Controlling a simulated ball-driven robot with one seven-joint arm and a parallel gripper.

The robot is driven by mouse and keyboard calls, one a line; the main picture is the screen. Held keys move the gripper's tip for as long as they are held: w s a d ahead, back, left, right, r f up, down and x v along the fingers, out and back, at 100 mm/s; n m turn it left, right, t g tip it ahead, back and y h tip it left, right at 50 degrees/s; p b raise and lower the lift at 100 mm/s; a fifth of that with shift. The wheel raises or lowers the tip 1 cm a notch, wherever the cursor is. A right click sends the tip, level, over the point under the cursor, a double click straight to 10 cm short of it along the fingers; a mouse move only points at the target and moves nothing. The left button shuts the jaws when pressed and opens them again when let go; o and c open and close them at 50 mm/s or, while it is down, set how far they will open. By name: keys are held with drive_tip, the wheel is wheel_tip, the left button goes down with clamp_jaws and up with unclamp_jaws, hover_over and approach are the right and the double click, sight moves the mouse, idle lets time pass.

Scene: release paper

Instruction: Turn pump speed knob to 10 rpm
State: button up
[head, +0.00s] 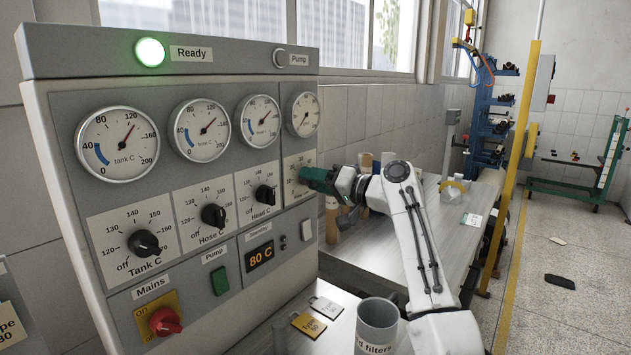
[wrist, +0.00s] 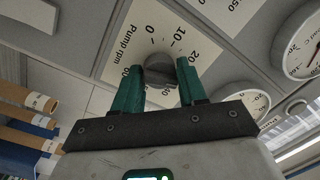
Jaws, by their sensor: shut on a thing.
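The pump speed knob (wrist: 160,70) is a dark grey dial on a pale plate (wrist: 118,52) marked "Pump rpm", with 0, 10, 20 and higher marks around it. My gripper (wrist: 159,68) has its green fingers on either side of the knob and is shut on it. In the head view my gripper (head: 308,178) reaches the panel's right side from the right, and its fingers hide the knob. The 0 and 10 marks lie just beyond the knob in the wrist view. I cannot make out which mark its pointer faces.
The control panel (head: 225,67) carries several round gauges, with black Tank (head: 145,243), Hose (head: 213,215) and Head (head: 265,195) knobs left of my gripper. A red mains switch (head: 164,321) sits low. A grey mug (head: 376,326) stands on the bench below my arm.

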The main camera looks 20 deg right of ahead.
drive_tip(key=shift+f, duration=0.1)
drive_tip(key=c, duration=0.4)
drive_tip(key=shift+f+n+b, duration=0.2)
drive_tip(key=shift+n+b, duration=0.2)
drive_tip(key=shift+b, duration=0.5)
drive_tip(key=shift+f+n+b, duration=0.1)
drive_tip(key=shift+n+b, duration=0.2)
drive_tip(key=shift+b, duration=0.2)
drive_tip(key=n+b, duration=0.3)
drive_tip(key=n, duration=0.1)
drive_tip(key=n+h+b, duration=0.1)
drive_tip(key=n+b, duration=0.2)
drive_tip(key=n, duration=0.1)
drive_tip(key=n+b, duration=0.3)
drive_tip(key=n, duration=0.1)
drive_tip(key=shift+d+r+h, duration=0.1)
drive_tip(key=shift+r+h, duration=0.2)
drive_tip(key=shift+n, duration=0.3)
